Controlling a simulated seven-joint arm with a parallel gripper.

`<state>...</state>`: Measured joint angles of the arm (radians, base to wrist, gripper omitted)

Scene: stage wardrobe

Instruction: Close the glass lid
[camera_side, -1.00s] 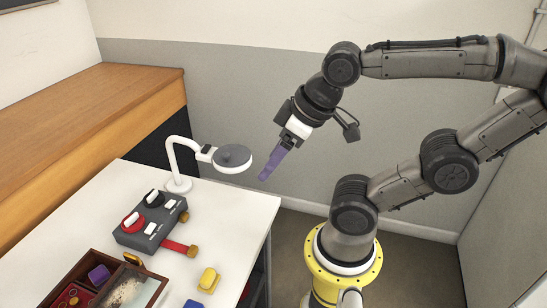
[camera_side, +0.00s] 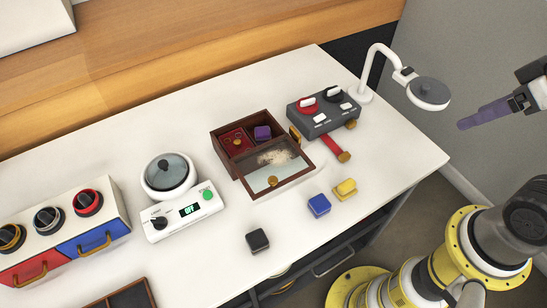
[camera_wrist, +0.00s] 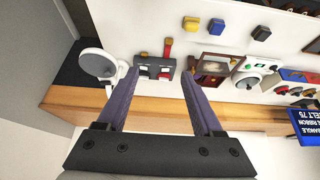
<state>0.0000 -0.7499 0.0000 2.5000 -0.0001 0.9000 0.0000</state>
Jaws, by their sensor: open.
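A dark wooden box (camera_side: 217,155) stands mid-table in the side view. The back part is uncovered, showing a purple block (camera_side: 263,133) and a red-lined compartment (camera_side: 235,143). A pale patch on the glass looks like glare or dust. In the wrist view the box (camera_wrist: 198,66) is partly behind the right finger. My gripper (camera_side: 463,125) has purple fingers and is at the right, beyond the lamp and well away from the box. In the wrist view my gripper (camera_wrist: 160,72) is open and empty.
A white gooseneck lamp (camera_side: 428,94) and a grey switch box (camera_side: 322,115) stand between my gripper and the wooden box. Yellow (camera_side: 345,188), blue (camera_side: 319,205) and black (camera_side: 257,240) blocks lie in front. A scale with a lidded pot (camera_side: 168,176) and a drawer unit (camera_side: 65,235) stand left.

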